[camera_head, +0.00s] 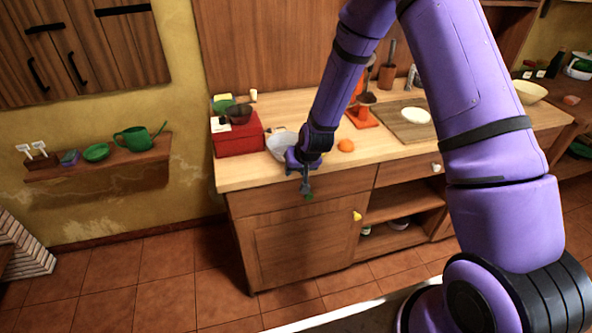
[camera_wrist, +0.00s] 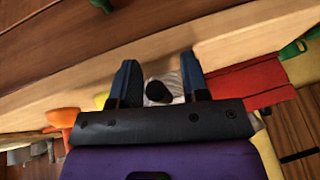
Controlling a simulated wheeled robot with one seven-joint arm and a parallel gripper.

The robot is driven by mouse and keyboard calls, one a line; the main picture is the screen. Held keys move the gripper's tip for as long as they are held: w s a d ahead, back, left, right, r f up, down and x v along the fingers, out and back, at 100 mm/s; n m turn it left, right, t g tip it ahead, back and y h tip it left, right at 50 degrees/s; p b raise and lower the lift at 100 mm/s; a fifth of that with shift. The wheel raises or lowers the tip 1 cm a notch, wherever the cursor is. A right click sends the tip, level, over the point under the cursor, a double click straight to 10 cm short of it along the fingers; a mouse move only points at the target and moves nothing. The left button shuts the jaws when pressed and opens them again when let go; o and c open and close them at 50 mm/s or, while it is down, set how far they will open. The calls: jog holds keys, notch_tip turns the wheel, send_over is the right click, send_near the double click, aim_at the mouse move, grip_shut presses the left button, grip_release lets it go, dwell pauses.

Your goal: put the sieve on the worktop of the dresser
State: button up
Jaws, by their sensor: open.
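A pale, bowl-like thing (camera_head: 280,144), which looks like the sieve, sits on the dresser's light wooden worktop (camera_head: 236,178), between the red box and my gripper. My wrist partly hides it. In the wrist view a pale ribbed thing (camera_wrist: 174,82) with a dark round part in front shows between my fingers; it seems to be the same thing. My gripper (camera_head: 304,183) is open near the worktop's front edge, above a green knob (camera_head: 309,197). In the wrist view my open gripper (camera_wrist: 159,72) has fingers on either side of the pale thing; contact cannot be told.
A red box (camera_head: 237,136) with a dark bowl (camera_head: 239,114) stands at the left. A shelf (camera_head: 100,160) holds a green watering can (camera_head: 138,137).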

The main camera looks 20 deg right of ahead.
jog(key=v, duration=1.1)
jog(key=shift+r, duration=0.35)
jog(key=shift+s+d+r, duration=0.1)
jog(key=shift+s, duration=0.05)
jog(key=s+d+r+h, duration=0.1)
jog(key=s+d+r, duration=0.2)
jog(key=s+r, duration=0.5)
jog(key=s+d+r+h, duration=0.1)
jog(key=s+d+r, duration=0.15)
jog(key=r, duration=0.95)
jog(key=s+d+r, duration=0.1)
jog(key=s+r, duration=0.3)
jog(key=s, duration=0.5)
jog(key=s+d+r, duration=0.2)
jog(key=s+r, duration=0.3)
jog(key=s, duration=0.5)
jog(key=shift+s+d+r+n, duration=0.2)
jog(key=shift+s+d+n, duration=0.05)
jog(key=shift+n, duration=0.05)
